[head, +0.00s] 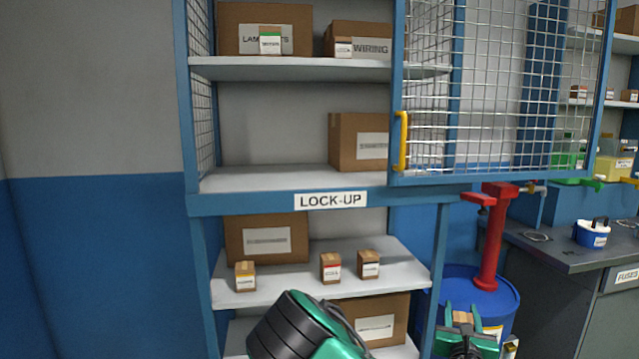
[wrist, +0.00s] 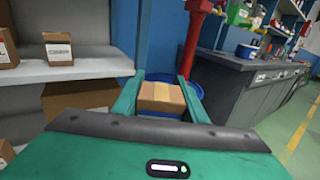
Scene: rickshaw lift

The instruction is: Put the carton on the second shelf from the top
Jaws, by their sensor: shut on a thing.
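My gripper (head: 462,313) is low at the right in the head view, in front of the blue drum. Its two green fingers are shut on a small brown carton (wrist: 162,98) with a paler tape strip, clear in the wrist view. The lock-up rack (head: 330,200) stands to the left of the gripper. The highest shelf in view (head: 300,68) bears two large boxes and two small cartons. The shelf below it (head: 265,180) bears one large box (head: 358,141) at its right; its left and middle are bare. The rack's top is out of view.
A blue mesh door (head: 490,90) with a yellow handle (head: 403,141) stands at the rack's upper right. A lower shelf (head: 300,291) holds a large box and three small cartons. A red post (head: 492,240), blue drum (head: 475,282) and dark workbench (head: 565,245) are at right.

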